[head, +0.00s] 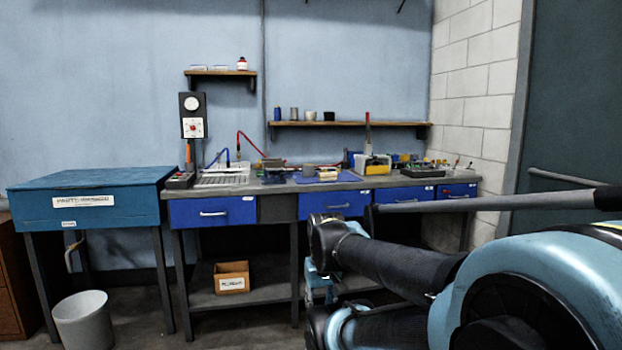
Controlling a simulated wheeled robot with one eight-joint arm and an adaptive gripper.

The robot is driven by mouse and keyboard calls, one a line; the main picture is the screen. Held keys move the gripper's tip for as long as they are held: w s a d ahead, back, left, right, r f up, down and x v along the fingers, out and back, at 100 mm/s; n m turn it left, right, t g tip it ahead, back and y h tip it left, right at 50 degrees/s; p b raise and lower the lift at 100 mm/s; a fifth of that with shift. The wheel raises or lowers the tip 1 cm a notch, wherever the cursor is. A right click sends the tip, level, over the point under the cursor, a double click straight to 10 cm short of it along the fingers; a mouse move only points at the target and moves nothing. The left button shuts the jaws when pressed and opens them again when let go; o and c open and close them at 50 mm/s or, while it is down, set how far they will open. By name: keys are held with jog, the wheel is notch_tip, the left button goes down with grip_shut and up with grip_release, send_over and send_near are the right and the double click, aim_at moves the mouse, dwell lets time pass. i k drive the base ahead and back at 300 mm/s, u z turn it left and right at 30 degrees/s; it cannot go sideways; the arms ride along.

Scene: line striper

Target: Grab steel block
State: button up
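My arm reaches in from the right, in front of the bench. Its dark links and light blue joints are in the lower right. I cannot make out my gripper or its fingers, so nothing shows of what they hold.
The workbench (345,185) is crowded: a red-and-blue hose set at left, a yellow-and-white device (373,164) and a dark tray (408,171) at right. A blue parts washer (95,190) and grey bin (83,319) stand left. A cardboard box (231,276) lies on the lower shelf.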

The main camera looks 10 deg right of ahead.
aim_at(307, 169)
jog(key=k, duration=0.3)
jog(key=z, duration=1.35)
jog(key=i, duration=2.35)
jog(key=u, duration=1.2)
